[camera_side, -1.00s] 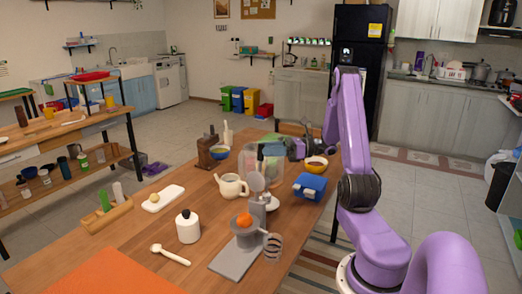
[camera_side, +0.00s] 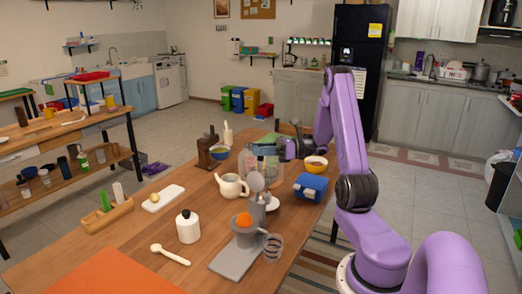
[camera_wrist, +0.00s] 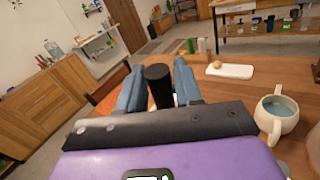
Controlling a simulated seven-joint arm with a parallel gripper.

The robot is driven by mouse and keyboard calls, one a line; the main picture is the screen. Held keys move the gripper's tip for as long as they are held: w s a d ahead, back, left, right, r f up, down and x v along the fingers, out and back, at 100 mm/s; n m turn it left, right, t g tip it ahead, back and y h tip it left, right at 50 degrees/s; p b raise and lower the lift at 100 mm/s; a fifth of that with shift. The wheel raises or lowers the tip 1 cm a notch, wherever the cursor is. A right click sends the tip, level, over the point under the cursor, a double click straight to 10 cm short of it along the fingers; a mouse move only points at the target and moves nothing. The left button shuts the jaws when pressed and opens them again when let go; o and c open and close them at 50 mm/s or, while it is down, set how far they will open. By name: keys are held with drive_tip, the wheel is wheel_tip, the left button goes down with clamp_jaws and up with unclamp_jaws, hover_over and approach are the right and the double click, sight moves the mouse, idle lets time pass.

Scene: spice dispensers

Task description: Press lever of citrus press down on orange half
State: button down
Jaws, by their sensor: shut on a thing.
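The grey citrus press (camera_side: 248,236) stands at the table's near right, with an orange half (camera_side: 244,219) in its cup. Its lever is raised, with a round grey pressing disc (camera_side: 257,183) above and apart from the orange. My gripper (camera_side: 262,149) is high over the table, above the press. In the wrist view, my gripper (camera_wrist: 158,85) is shut on a black cylindrical handle (camera_wrist: 159,90), which stands between both fingers. It appears to be the lever's handle; its join to the lever is hidden.
A cream teapot (camera_side: 231,186) stands close behind the press. A blue box (camera_side: 310,187) and a bowl (camera_side: 315,165) lie to the right. A white bottle (camera_side: 188,228) and a spoon (camera_side: 171,255) are to the left. A board (camera_side: 165,198) lies farther left.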

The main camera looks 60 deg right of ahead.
drive_tip(key=shift+a+r, duration=0.1)
drive_tip(key=shift+a, duration=0.3)
drive_tip(key=a+f+n+g+h, duration=0.25)
drive_tip(key=a+n, duration=0.25)
drive_tip(key=a, duration=0.6)
drive_tip(key=a+f+n+g+h, duration=0.1)
drive_tip(key=a+f+n+h, duration=0.4)
drive_tip(key=a+f, duration=0.4)
drive_tip(key=shift+f+h, duration=0.6)
drive_tip(key=shift+h, duration=0.15)
drive_tip(key=shift+s+a, duration=0.1)
drive_tip(key=c, duration=0.9)
unclamp_jaws()
drive_tip(key=shift+o, duration=0.2)
drive_tip(key=shift+r, duration=0.15)
